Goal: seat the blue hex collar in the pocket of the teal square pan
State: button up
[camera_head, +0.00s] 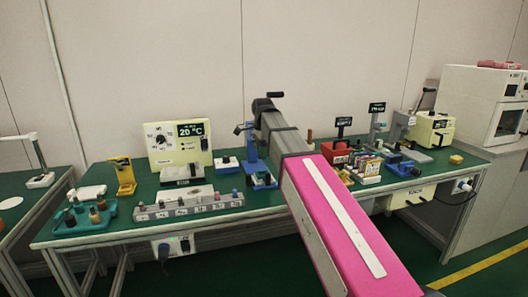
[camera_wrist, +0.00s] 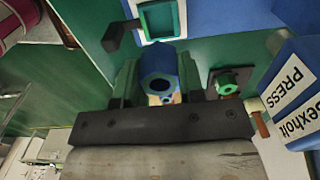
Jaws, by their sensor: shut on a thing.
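In the wrist view my gripper (camera_wrist: 159,92) is shut on the blue hex collar (camera_wrist: 157,62), with one dark green finger on each side. The collar's dark round bore faces the camera. The collar is beyond the fingertips' near side and appears apart from the pan. I cannot tell its height above the pan. In the head view my arm hides the collar, and I cannot make out the pan.
A blue body (camera_wrist: 215,18) surrounds the pan. A dark lever (camera_wrist: 120,35) is at its left. A green round part on a dark square base (camera_wrist: 228,82) and a blue block labelled PRESS (camera_wrist: 290,85) are at right. The bench (camera_head: 130,208) holds several fixtures.

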jog(key=shift+f, duration=0.1)
jog(key=shift+f, duration=2.8)
jog(key=shift+f, duration=1.2)
jog(key=o, duration=1)
notch_tip(320, 180, up, 11)
jog(key=shift+f, duration=0.1)
